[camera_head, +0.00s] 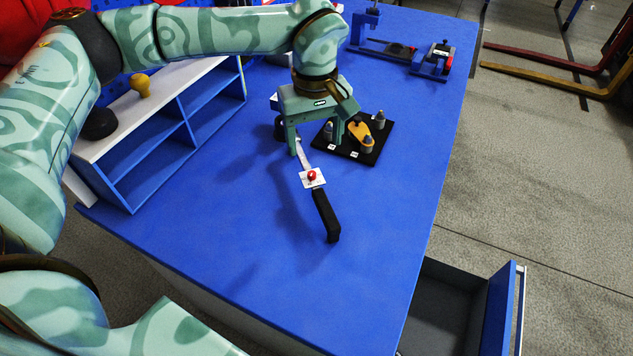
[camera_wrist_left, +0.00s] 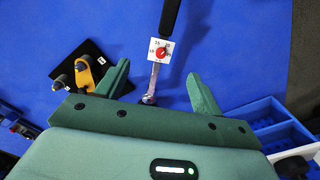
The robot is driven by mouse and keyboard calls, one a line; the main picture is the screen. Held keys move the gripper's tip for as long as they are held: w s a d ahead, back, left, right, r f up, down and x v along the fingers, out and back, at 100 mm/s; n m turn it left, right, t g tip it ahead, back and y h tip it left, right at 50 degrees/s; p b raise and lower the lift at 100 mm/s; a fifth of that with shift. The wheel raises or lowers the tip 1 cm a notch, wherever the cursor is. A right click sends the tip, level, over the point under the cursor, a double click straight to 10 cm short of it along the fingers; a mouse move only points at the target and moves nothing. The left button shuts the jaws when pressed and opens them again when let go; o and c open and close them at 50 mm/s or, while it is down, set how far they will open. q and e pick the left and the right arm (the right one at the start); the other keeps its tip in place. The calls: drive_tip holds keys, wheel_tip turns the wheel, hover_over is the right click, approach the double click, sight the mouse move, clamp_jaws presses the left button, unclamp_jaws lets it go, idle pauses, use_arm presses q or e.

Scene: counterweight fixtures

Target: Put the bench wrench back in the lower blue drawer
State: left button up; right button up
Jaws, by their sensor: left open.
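The bench wrench (camera_head: 325,210) lies on the blue bench top, its black handle toward the bench's front and its silver shaft toward my left gripper. A white plate with a red knob sits on its shaft. My left gripper (camera_head: 316,146) is open above the shaft end. In the left wrist view the wrench (camera_wrist_left: 170,14) runs in between the open fingers (camera_wrist_left: 158,70), touching neither visibly. An open drawer (camera_head: 500,310) with a blue front and dark inside is at the lower right; whether it is the lower one cannot be told. My right gripper is not in view.
A black board (camera_head: 368,154) with small yellow and grey parts lies just right of my left gripper. A blue shelf unit (camera_head: 190,125) with a white top stands at left. Blue fixtures (camera_head: 432,62) stand at the back. The front bench area is clear.

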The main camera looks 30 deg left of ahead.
sight(313, 176)
use_arm(q)
wheel_tip(313, 176, down, 6)
drive_tip(key=shift+f+b, duration=0.1)
drive_tip(key=shift+b, duration=0.65)
drive_tip(key=shift+f, duration=0.4)
wheel_tip(313, 176, down, 5)
drive_tip(key=b, duration=0.2)
drive_tip(key=shift+a+f+b, duration=0.15)
drive_tip(key=shift+b, duration=0.2)
drive_tip(key=shift+s+r, duration=0.1)
drive_tip(key=shift+r, duration=0.1)
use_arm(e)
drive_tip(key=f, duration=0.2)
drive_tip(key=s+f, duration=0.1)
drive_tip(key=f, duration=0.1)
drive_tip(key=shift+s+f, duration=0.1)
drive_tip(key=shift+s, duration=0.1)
use_arm(q)
clamp_jaws()
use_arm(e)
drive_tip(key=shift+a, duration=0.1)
